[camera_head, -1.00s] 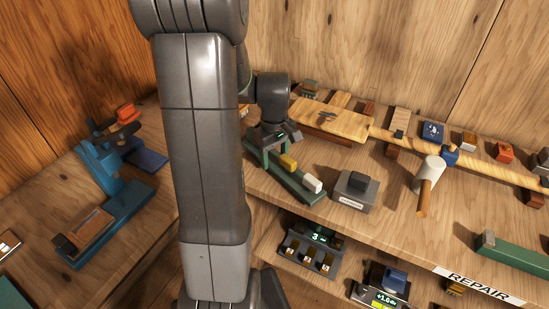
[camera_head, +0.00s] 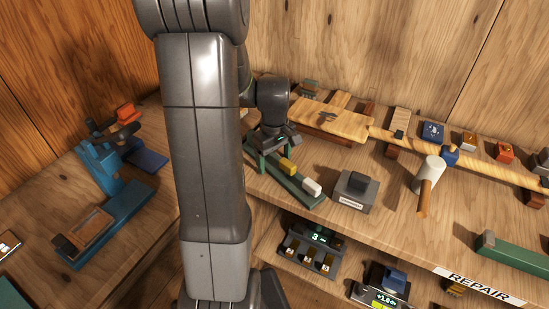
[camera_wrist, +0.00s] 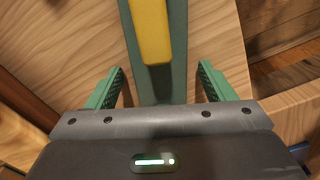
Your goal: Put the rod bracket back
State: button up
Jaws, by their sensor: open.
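A long green holder (camera_head: 305,194) lies on the shelf below my gripper (camera_head: 272,150). It carries a yellow block (camera_head: 288,165) and a white block (camera_head: 311,186). In the wrist view my gripper (camera_wrist: 161,72) is open, with one green finger on each side of the green holder (camera_wrist: 179,60). The yellow block (camera_wrist: 150,28) lies ahead along the holder's middle, and nothing is seen clamped. I cannot tell for certain which thing is the rod bracket. The holder's end beneath my gripper is partly hidden in the head view.
A grey box (camera_head: 355,191) stands right of the holder. A blue vise-like tool (camera_head: 105,185) stands left. Bare shelf shows before the cylinder.

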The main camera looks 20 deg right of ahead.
aim_at(274, 163)
notch_tip(274, 163, up, 12)
dwell(0.4)
jog(key=shift+f, duration=0.15)
notch_tip(274, 163, down, 13)
jog(key=shift+r+b, duration=0.15)
jog(key=shift+b, duration=0.15)
jog(key=shift+r+p, duration=0.3)
jog(key=shift+r, duration=1.95)
